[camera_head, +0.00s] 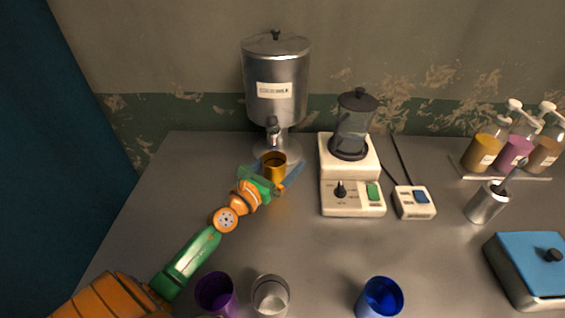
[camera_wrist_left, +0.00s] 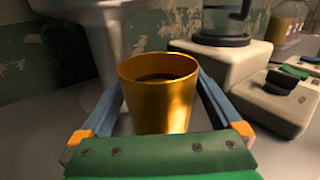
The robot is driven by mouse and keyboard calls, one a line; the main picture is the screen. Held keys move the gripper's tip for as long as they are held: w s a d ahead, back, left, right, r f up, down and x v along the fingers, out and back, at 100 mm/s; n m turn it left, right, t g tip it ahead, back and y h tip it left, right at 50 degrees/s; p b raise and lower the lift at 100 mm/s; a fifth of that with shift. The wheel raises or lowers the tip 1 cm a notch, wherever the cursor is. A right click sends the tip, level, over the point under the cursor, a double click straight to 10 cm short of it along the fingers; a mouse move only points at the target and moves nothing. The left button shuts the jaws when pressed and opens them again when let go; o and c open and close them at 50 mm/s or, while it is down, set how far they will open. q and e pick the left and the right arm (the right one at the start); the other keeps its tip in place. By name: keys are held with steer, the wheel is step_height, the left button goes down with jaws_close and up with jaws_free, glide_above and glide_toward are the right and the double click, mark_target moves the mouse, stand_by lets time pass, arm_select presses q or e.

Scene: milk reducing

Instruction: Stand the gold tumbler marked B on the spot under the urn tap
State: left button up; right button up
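The gold tumbler (camera_head: 274,163) stands upright in front of the steel urn (camera_head: 277,85), below and close to its tap (camera_head: 274,130). My left gripper (camera_head: 281,178) is around it, with one blue finger on each side. My right gripper is not in view.
A cream blender (camera_head: 352,197) stands just right of the urn, with a switch box (camera_head: 414,202) beside it. The middle of the counter is clear.

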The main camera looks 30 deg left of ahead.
mark_target(268, 177)
arm_select(q)
steer(key=shift+r, duration=0.15)
steer(key=shift+s, duration=0.25)
steer(key=s+b, duration=0.1)
steer(key=s, duration=0.2)
steer(key=s+b, duration=0.1)
steer(key=s, duration=0.3)
steer(key=s+b, duration=0.1)
steer(key=s, duration=0.3)
steer(key=shift+a+f+b, duration=0.2)
steer(key=shift+f+b, duration=0.05)
steer(key=shift+b, duration=0.1)
steer(key=shift+s+r, duration=0.25)
